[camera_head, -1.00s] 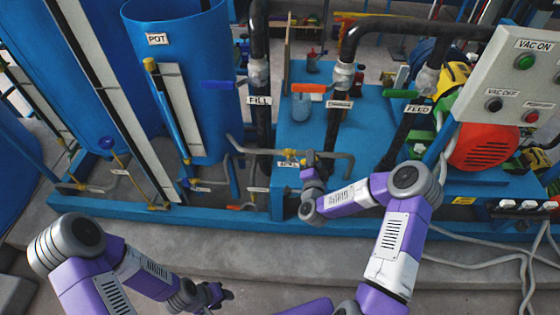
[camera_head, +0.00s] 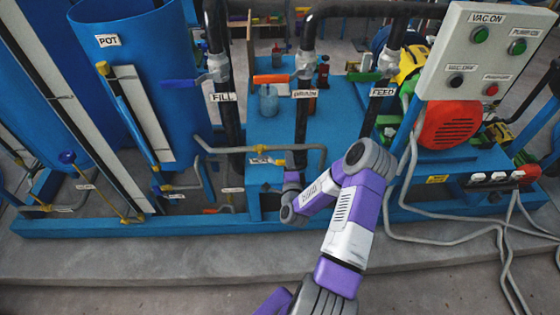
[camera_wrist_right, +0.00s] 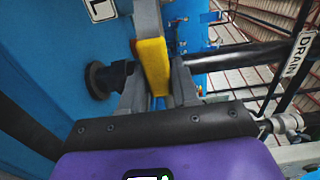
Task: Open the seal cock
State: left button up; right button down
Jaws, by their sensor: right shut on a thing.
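The seal cock's yellow lever (camera_wrist_right: 153,66) is between my right gripper's fingers in the right wrist view. My right gripper (camera_wrist_right: 157,88) is shut on it, one dark finger on each side. A white label ending in L (camera_wrist_right: 100,9) shows beside it. In the head view, a small yellow part of the cock (camera_head: 262,149) sits on the grey pipe above a small white label that is hard to read. My right gripper (camera_head: 292,178) is just right of and below that label, its fingertips largely hidden. My left gripper is out of view.
A grey bent pipe (camera_head: 226,150) runs around the cock, in front of the blue tank (camera_head: 275,126). Black FILL, DRAIN (camera_head: 301,125) and FEED pipes rise behind. The control box (camera_head: 490,50) stands at the right. Loose grey hoses lie on the floor at right.

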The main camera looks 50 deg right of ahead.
jog(key=shift+f, duration=0.1)
jog(key=c, duration=0.9)
grip_release()
jog(key=p+v, duration=0.1)
jog(key=v, duration=0.6)
jog(key=shift+s+a, duration=0.2)
